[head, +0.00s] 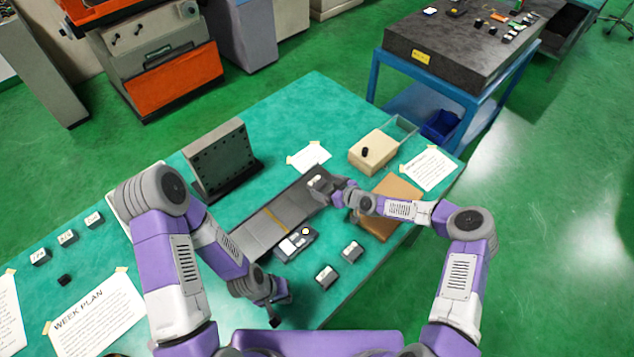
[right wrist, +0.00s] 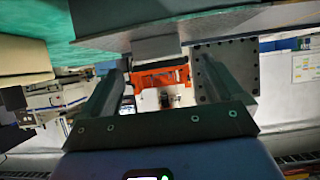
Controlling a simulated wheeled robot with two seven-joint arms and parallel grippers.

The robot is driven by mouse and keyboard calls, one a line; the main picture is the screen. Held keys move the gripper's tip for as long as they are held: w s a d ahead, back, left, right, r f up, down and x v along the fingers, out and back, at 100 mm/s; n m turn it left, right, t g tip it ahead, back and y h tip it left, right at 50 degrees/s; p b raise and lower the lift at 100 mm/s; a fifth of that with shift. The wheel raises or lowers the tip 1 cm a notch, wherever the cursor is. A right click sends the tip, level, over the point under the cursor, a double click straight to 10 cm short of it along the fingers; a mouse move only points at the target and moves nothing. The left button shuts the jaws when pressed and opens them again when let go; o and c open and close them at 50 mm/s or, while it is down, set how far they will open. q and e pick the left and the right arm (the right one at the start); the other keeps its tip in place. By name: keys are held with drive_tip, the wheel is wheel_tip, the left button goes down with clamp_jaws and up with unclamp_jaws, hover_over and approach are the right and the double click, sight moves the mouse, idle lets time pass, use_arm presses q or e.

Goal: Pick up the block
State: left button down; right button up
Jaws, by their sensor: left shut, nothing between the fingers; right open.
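Several small dark blocks with pale labelled tops lie on the green table; I cannot tell which one is the task's block. Two are near the front, one block (head: 326,276) and another block (head: 352,250). Others stand at the left, such as a labelled block (head: 68,237), with a small black block (head: 65,280) near them. My right gripper (head: 320,186) is open at the far end of a long grey plate (head: 262,228). In the right wrist view its fingers (right wrist: 160,92) are spread apart. My left gripper (head: 275,308) is shut and empty, low near the table's front edge.
A dark upright plate with holes (head: 220,160) stands behind the grey plate. A beige box (head: 373,150) and a brown board (head: 391,190) are at the right. Papers lie around; the table's back middle is clear.

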sight(317, 181)
drive_tip(key=shift+x, duration=2.15)
drive_tip(key=shift+r, duration=0.1)
drive_tip(key=shift+c, duration=0.4)
drive_tip(key=c, duration=1.4)
drive_tip(key=shift+w+r, duration=0.1)
drive_tip(key=shift+c, duration=0.9)
